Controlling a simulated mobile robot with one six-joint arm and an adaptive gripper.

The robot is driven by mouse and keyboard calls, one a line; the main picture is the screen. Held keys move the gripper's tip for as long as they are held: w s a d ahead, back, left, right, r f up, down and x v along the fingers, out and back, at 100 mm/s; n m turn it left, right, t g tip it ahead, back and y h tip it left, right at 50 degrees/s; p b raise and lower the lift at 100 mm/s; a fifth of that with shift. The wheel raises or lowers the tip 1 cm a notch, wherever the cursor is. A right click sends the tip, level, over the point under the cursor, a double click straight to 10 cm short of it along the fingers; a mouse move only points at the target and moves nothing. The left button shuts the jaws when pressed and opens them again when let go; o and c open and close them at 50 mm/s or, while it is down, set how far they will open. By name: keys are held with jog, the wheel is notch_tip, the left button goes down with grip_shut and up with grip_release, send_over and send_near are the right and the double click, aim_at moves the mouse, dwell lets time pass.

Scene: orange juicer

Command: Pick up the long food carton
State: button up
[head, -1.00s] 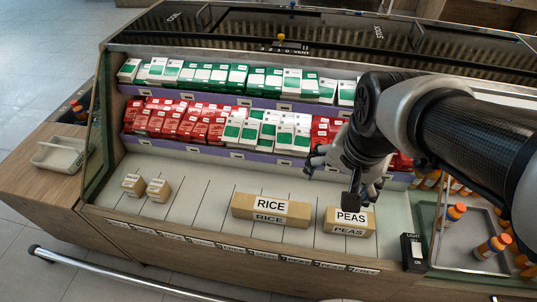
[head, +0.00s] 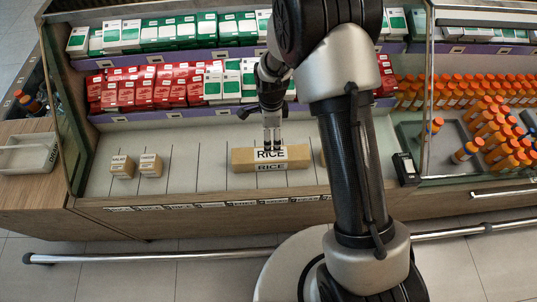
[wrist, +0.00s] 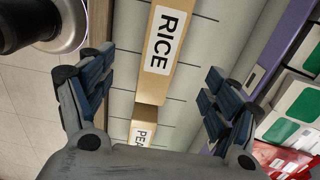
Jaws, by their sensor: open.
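The long tan carton labelled RICE (head: 296,162) lies on the counter floor of the display case, in front of the red and green boxes. It also shows in the wrist view (wrist: 152,82), running between my fingers. My gripper (head: 272,138) is over the middle of the carton's back side in the head view. Its fingers (wrist: 160,72) are spread wide on either side of the carton, with nothing between them held. I cannot tell how far above the carton they are.
A shorter PEAS carton (wrist: 145,126) lies just beyond one end of the RICE carton; my arm mostly hides it in the head view. Two small cartons (head: 122,167) (head: 150,165) stand at left. Shelves of red boxes (head: 140,88) rise behind. Orange-capped bottles (head: 465,150) stand right.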

aim_at(271, 154)
notch_tip(271, 154, down, 10)
jog(key=b, duration=0.3)
jog(key=shift+f, duration=0.25)
jog(key=shift+w+f+b, duration=0.2)
jog(key=shift+f+b, duration=0.35)
jog(key=shift+f, duration=1)
jog(key=shift+w+f+b, duration=0.15)
jog(key=shift+f+b, duration=0.4)
jog(key=shift+f, duration=1)
jog(key=shift+r, duration=0.1)
jog(key=shift+c, duration=0.4)
jog(key=c, duration=1.2)
